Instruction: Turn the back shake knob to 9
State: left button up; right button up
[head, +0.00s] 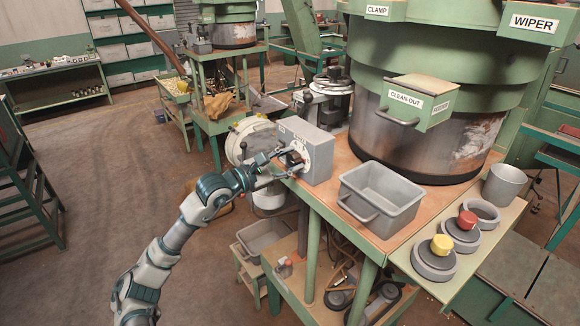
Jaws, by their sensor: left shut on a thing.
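A grey control box (313,143) stands on the left edge of the near green-framed table, with a round dial on its left-facing side. My left arm reaches in from the lower left, and my left gripper (287,164) is at that dial, its fingers on either side of a small dark knob (293,160) and shut on it. The fingers cover part of the knob and dial. The numbers and the pointer are too small to read. My right gripper is not in view.
A grey bin (381,194) sits on the table right of the box, before the large green hopper (432,90) labelled CLEAN-OUT. A round pale drum (250,140) is close behind the gripper. Open floor lies left.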

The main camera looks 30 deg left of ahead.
pick_arm(q)
jog(key=m, duration=0.1)
jog(key=f+m+b, duration=0.1)
jog(key=m, duration=0.1)
jog(key=shift+w, duration=0.1)
jog(key=shift+r+m+b, duration=0.15)
jog(key=shift+m+b, duration=0.2)
jog(key=shift+m, duration=0.65)
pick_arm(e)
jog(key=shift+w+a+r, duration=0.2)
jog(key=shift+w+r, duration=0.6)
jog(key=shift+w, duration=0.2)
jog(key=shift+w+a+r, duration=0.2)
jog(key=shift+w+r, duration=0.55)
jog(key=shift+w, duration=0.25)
